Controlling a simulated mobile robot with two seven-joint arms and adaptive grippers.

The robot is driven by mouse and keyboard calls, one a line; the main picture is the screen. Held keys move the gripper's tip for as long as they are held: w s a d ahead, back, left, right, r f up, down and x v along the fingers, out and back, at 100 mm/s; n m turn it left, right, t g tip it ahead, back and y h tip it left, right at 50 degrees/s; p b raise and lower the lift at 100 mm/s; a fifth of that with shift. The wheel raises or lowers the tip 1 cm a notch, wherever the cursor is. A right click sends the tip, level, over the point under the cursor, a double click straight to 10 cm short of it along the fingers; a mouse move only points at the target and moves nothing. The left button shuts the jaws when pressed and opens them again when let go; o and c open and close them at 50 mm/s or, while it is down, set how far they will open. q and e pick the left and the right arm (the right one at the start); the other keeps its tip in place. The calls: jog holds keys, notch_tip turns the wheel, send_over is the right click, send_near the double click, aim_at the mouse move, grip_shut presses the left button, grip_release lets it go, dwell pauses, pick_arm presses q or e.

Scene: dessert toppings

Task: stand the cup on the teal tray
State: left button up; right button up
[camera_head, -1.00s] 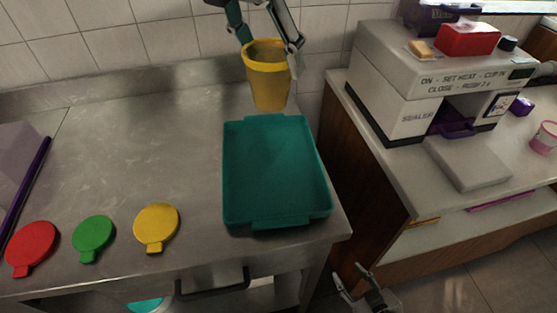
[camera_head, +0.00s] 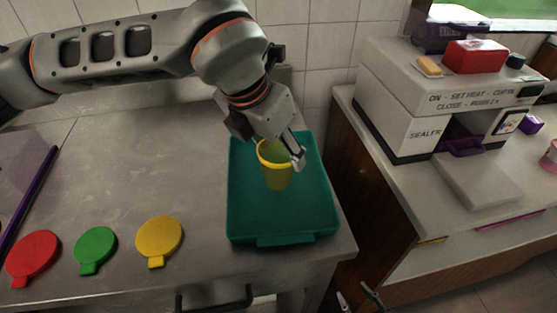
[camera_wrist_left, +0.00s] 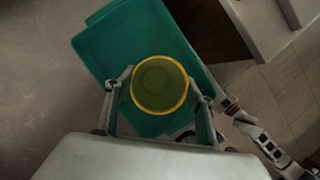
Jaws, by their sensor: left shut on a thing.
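The cup (camera_head: 277,178) is yellow, see-through, with a bright yellow rim. It is upright over the middle of the teal tray (camera_head: 250,222); I cannot tell whether its base touches the tray floor. My left gripper (camera_head: 279,158) is shut on the cup near its rim, with one finger on each side. The left wrist view shows the cup (camera_wrist_left: 160,86) from above between the fingers, the tray (camera_wrist_left: 112,40) beneath. My right gripper (camera_head: 358,296) is low at the bottom edge, beside the counter, partly cut off, its fingers apart and empty.
Red (camera_head: 33,255), green (camera_head: 95,247) and yellow (camera_head: 159,238) round lids lie on the steel counter, left of the tray. A sealer machine (camera_head: 430,105) stands on the right counter, across a gap.

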aim_at(279, 162)
pick_arm(q)
jog(key=shift+f, duration=1.65)
jog(key=shift+f, duration=0.2)
jog(key=o, duration=0.9)
jog(key=shift+a+r, duration=0.1)
jog(key=shift+r, duration=0.45)
jog(key=v, duration=1.1)
jog(key=shift+s+a+r, duration=0.1)
jog(key=shift+r, duration=0.05)
